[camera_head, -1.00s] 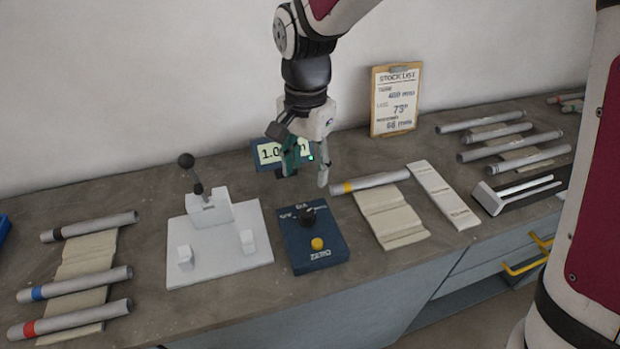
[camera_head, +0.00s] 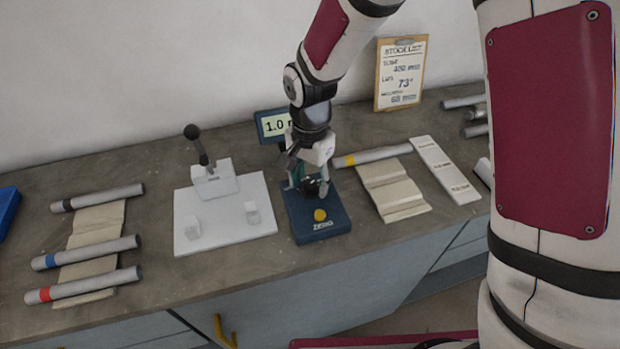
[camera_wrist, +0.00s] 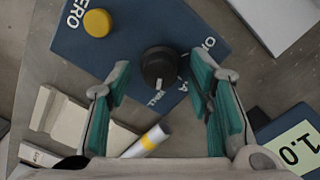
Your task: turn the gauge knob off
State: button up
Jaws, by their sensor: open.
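The black gauge knob (camera_wrist: 160,66) sits on the blue gauge box (camera_head: 327,226), beside the yellow ZERO button (camera_head: 320,215). In the wrist view the knob lies ahead of and between the fingers, with its white pointer mark toward the bottom of the picture. My gripper (camera_head: 312,190) is open, just above the box. In the wrist view my gripper (camera_wrist: 160,95) has a green pad on each side, and neither pad visibly touches the knob. In the head view the fingers mostly hide the knob. The gauge display (camera_head: 274,125) reads 1.0, its unit partly covered.
A white jig plate (camera_head: 240,225) with a black-knobbed lever stands left of the box. A yellow-banded tube (camera_head: 372,156) and a beige cloth (camera_head: 392,190) lie to the right. More tubes (camera_head: 95,285) lie at the far left. A stock list clipboard (camera_head: 400,74) leans on the wall.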

jog(key=shift+c, duration=0.4)
grip_shut()
